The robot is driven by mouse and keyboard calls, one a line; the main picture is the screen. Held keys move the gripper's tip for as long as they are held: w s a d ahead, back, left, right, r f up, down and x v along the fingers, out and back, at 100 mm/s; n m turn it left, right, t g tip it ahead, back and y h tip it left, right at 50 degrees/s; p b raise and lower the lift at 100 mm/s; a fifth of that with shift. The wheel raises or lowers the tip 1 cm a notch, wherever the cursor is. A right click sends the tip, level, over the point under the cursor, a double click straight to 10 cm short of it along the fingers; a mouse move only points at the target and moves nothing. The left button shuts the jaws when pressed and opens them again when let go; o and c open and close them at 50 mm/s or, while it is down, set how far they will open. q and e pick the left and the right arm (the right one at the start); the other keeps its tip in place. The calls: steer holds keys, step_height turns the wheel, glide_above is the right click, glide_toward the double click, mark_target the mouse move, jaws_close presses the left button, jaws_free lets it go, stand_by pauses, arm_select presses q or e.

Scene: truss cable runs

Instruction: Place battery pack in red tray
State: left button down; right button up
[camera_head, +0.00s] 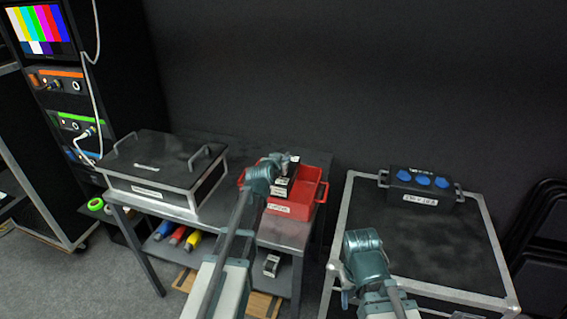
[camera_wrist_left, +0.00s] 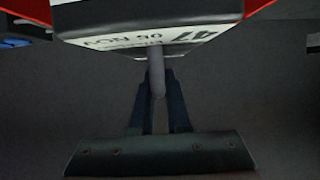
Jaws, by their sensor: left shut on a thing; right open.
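The battery pack (camera_head: 283,187) is a dark block with white labels. In the left wrist view the battery pack (camera_wrist_left: 150,28) shows its labelled face, printed upside down, at the top. My left gripper (camera_head: 284,168) is shut on it and holds it at the red tray (camera_head: 318,192), within the tray's outline in the head view. Whether it touches the tray floor is hidden. The fingers of the left gripper (camera_wrist_left: 158,90) show just below the label. Red tray edges (camera_wrist_left: 261,5) show at the upper corners. My right gripper (camera_head: 344,284) is open and empty, by the flight case.
The tray stands on a metal cart (camera_head: 285,232) beside a black case with handles (camera_head: 165,165). A similar dark block (camera_head: 271,265) and coloured rolls (camera_head: 178,236) lie on the lower shelf. A flight case (camera_head: 430,245) at right carries a box with blue sockets (camera_head: 422,183).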

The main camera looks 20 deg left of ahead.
arm_select(q)
steer(key=shift+f+b, duration=2.4)
steer(key=shift+f, duration=0.45)
steer(key=shift+r, duration=0.1)
steer(key=c, duration=1.3)
jaws_free()
steer(key=o, duration=0.4)
